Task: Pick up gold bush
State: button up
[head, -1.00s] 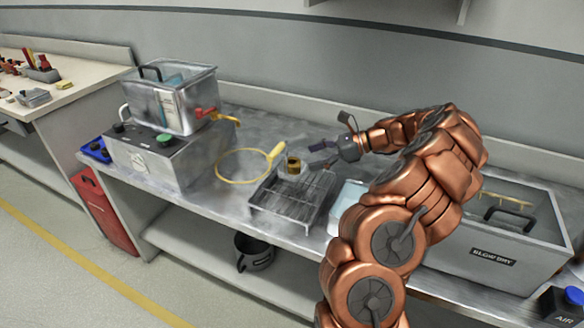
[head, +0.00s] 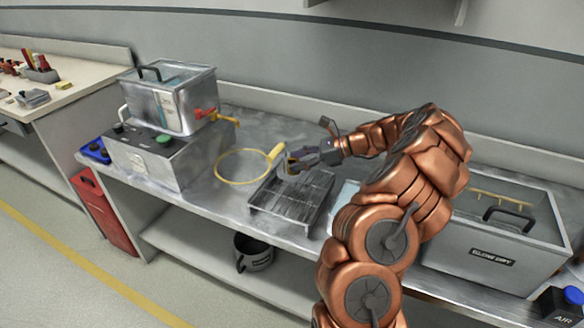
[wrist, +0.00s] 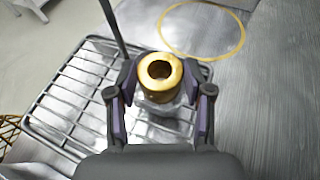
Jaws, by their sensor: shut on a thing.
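The gold bush (wrist: 160,76) is a short gold ring with a dark central hole. In the wrist view it stands between the two fingers of my gripper (wrist: 162,98), its hole facing the camera. Both purple finger pads sit against its sides, and my gripper is shut on it. Below the bush is a pale, clear-looking piece, partly hidden by the bush and fingers. In the head view my gripper (head: 298,158) is at the back left corner of the wire rack (head: 270,196), and the bush (head: 292,166) is mostly hidden by the fingers.
A yellow hoop with a handle (head: 238,182) lies left of the rack. A grey unit with a clear tank (head: 165,100) stands further left. A grey bin marked BLOW DRY (head: 490,258) stands to the right. The bench behind the rack is fairly clear.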

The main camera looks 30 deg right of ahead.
grip_shut()
